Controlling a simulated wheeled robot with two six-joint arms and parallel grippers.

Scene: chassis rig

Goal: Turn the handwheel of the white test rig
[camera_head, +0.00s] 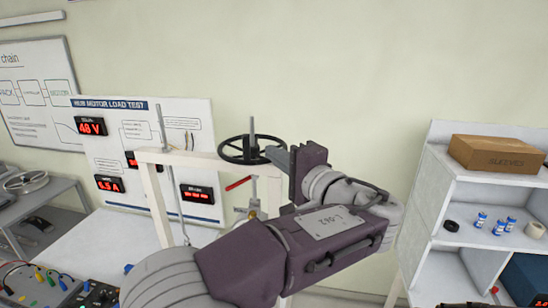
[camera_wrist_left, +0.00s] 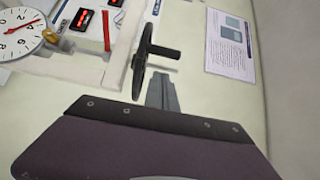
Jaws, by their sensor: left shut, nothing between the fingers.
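The white test rig (camera_head: 153,180) is a pale frame in front of the load-test panel. Its black handwheel (camera_head: 236,149) lies flat on top, with a grey spindle rising through its middle. My left gripper (camera_head: 279,156) is shut and empty at the right side of the wheel, its fingertips close to the rim; I cannot tell whether they touch. In the left wrist view the handwheel (camera_wrist_left: 138,62) appears edge-on just beyond the shut fingers of the gripper (camera_wrist_left: 160,80). My left arm hides the rig's lower right part. My right gripper is not in view.
The test panel (camera_head: 190,112) with red displays stands behind the rig. A round dial (camera_wrist_left: 20,32) shows in the wrist view.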

